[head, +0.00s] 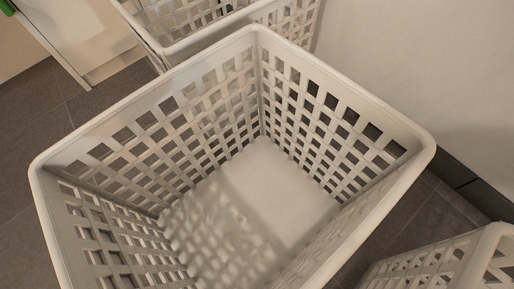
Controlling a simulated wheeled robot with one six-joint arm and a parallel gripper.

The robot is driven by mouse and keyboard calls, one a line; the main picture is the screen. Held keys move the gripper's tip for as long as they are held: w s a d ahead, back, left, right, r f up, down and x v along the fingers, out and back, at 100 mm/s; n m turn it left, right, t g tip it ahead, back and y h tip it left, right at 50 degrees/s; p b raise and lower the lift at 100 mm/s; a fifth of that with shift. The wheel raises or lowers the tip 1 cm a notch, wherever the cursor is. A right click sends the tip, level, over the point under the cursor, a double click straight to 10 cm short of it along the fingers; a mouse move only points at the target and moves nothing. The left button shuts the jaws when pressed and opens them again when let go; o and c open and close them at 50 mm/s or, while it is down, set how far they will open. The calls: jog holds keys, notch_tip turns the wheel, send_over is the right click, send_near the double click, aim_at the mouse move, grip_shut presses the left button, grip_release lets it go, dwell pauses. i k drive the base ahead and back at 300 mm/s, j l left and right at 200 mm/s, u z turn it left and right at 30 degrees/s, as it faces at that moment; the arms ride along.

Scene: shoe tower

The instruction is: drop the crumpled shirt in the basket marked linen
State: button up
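A white plastic basket (285,190) with lattice walls fills the middle of the head view, seen from above and open at the top. It is empty, and its pale floor shows with patterned shadow on it. I see no marking on it, so I cannot tell whether it is the linen basket. The crumpled shirt is not in view. My gripper is not in view either.
A second white lattice basket (215,33) stands just behind, and part of a third (445,258) shows at the lower right. A pale wall (415,55) rises at the right. Dark floor tiles (35,125) show at the left. A green thing (7,6) is cut off at the top left.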

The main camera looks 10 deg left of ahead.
aim_at(257, 214)
jog(key=i+j+z, duration=0.25)
jog(key=i+j, duration=0.35)
jog(key=i+j+z, duration=0.25)
jog(key=i+j, duration=0.35)
jog(key=j, duration=0.15)
